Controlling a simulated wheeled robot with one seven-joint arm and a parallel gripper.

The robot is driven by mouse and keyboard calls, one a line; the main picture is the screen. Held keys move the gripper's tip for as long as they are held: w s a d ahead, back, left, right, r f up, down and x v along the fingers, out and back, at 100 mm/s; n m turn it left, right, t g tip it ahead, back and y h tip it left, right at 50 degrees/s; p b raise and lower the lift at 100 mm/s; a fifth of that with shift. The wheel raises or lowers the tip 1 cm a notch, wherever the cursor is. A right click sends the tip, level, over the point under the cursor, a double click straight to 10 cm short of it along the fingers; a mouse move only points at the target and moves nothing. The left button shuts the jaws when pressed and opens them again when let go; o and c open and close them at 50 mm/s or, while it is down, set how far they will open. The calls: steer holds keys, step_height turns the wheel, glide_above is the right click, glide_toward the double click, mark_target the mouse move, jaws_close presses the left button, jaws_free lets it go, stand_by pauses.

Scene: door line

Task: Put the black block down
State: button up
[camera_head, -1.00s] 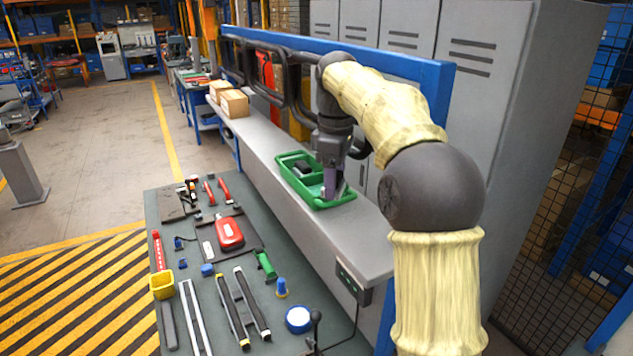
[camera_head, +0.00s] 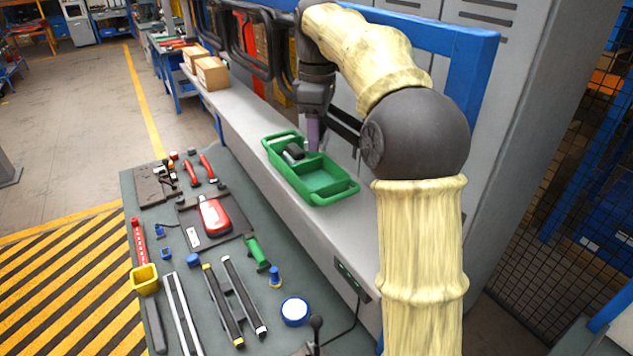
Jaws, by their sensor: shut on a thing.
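My gripper (camera_head: 313,142) points down over the back edge of the green tray (camera_head: 335,193), near its left compartment. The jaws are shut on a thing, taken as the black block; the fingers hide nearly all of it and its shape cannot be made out. A dark object (camera_head: 293,152) lies inside the left compartment of the tray, just left of the fingers. The right compartment looks empty. I cannot tell how high the fingertips are above the tray.
The tray stands on a long grey ledge (camera_head: 240,121) with cardboard boxes (camera_head: 212,73) farther back. A blue-framed rail with black handles runs behind it. A lower dark bench (camera_head: 270,322) in front holds several tools and a red case (camera_head: 215,215). Bare ledge lies between boxes and tray.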

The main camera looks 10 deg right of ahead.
glide_above(318, 185)
steer(key=shift+w+f+p, duration=0.1)
steer(key=shift+f+p, duration=0.2)
steer(key=shift+f, duration=2.65)
steer(key=shift+f+p, duration=0.5)
steer(key=shift+f, duration=1.55)
steer(key=shift+f, duration=0.15)
steer(key=o, duration=1)
step_height(318, 185, up, 12)
steer(key=shift+r+b, duration=0.15)
steer(key=shift+b, duration=0.3)
